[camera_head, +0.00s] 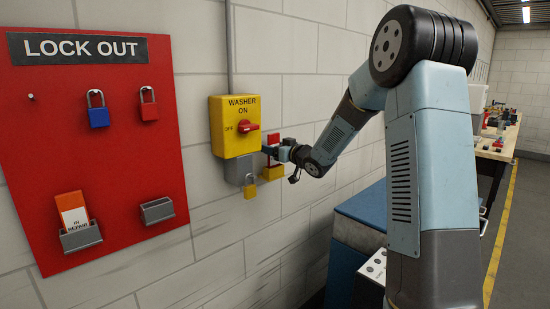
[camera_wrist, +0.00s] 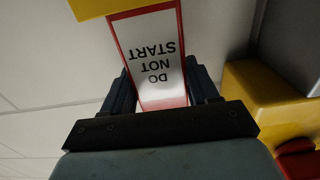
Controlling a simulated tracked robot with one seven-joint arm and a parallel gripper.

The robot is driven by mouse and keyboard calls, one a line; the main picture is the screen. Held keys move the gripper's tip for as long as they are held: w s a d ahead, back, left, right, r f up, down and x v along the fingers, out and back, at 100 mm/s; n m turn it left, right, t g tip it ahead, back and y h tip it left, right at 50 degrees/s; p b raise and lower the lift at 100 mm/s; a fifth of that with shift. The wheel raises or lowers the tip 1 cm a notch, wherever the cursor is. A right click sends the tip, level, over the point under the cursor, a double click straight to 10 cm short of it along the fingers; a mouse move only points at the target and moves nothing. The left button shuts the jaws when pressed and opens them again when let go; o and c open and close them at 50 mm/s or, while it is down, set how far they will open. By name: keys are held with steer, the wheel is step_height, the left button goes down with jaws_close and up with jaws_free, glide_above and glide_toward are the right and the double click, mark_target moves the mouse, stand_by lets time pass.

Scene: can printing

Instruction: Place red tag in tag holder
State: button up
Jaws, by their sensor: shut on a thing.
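The red tag (camera_wrist: 155,50) is a white card with a red border reading DO NOT START, upside down in the wrist view. In the head view it shows small and upright (camera_head: 273,139), red at the top. My gripper (camera_wrist: 160,90) is shut on its upper part, one dark finger at each side; it also shows in the head view (camera_head: 272,151). The yellow tag holder (camera_head: 272,173) is on the wall just below the tag. In the wrist view the holder (camera_wrist: 98,8) meets the tag's lower edge. Whether the tag is inside it, I cannot tell.
The yellow WASHER ON switch box (camera_head: 235,140) with a red knob is left of my gripper, a yellow padlock (camera_head: 250,191) hanging below. The red LOCK OUT board (camera_head: 100,185) holds padlocks, an orange IN REPAIR tag (camera_head: 73,213) and an empty grey holder (camera_head: 158,211).

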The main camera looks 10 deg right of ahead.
mark_target(273, 167)
steer(key=shift+w+f, duration=0.15)
steer(key=shift+f, duration=1.55)
steer(key=o, duration=1)
steer(key=shift+f, duration=0.1)
steer(key=shift+o, duration=0.2)
